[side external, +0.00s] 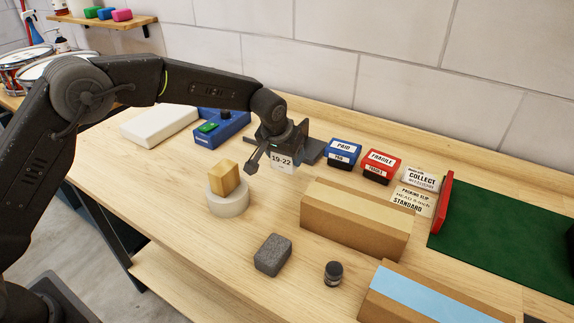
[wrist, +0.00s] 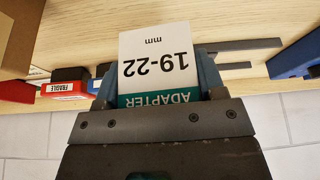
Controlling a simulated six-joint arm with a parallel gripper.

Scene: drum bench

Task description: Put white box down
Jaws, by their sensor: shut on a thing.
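The white box (side external: 282,161) is marked 19-22 and sits in my gripper (side external: 277,157) over the back middle of the bench. In the wrist view the white box (wrist: 155,55) shows "19-22 mm" and a teal band reading "ADAPTER", upside down. My gripper (wrist: 158,82) is shut on it, with one finger on each side. I cannot tell whether the underside of the box touches the bench; its lower end is hard to make out.
Dark grey flat pieces (side external: 314,152) lie just right of the box. Blue PAID (side external: 343,152) and red FRAGILE (side external: 381,166) boxes stand further right. A tan block sits on a white roll (side external: 229,202). A long cardboard box (side external: 352,228) lies in front.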

